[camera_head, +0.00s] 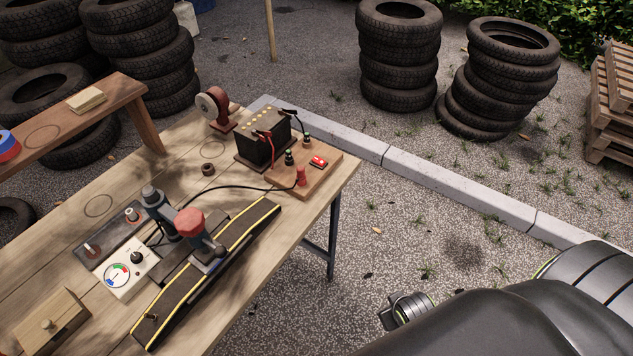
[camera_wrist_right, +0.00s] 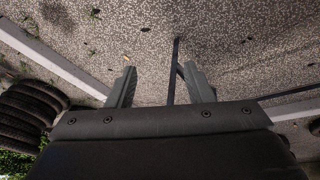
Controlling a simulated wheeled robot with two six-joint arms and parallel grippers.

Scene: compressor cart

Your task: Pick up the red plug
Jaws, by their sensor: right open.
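The red plug (camera_head: 301,177) stands upright at the near edge of a wooden board (camera_head: 325,172) on the workbench, and a black cable runs from near it to the left. My right gripper shows in the right wrist view (camera_wrist_right: 160,90) with its two fingers apart and nothing between them. In the head view my right arm comes in at the lower right, beyond the bench's right edge and well apart from the plug. The plug does not show in the right wrist view. My left gripper is not in view.
A black battery (camera_head: 264,141) with clamps stands behind the plug, beside a small red switch (camera_head: 318,161). A red-capped device (camera_head: 190,222) and a black ramp with yellow edges (camera_head: 160,312) lie in front. Ground between bench and my right arm is clear.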

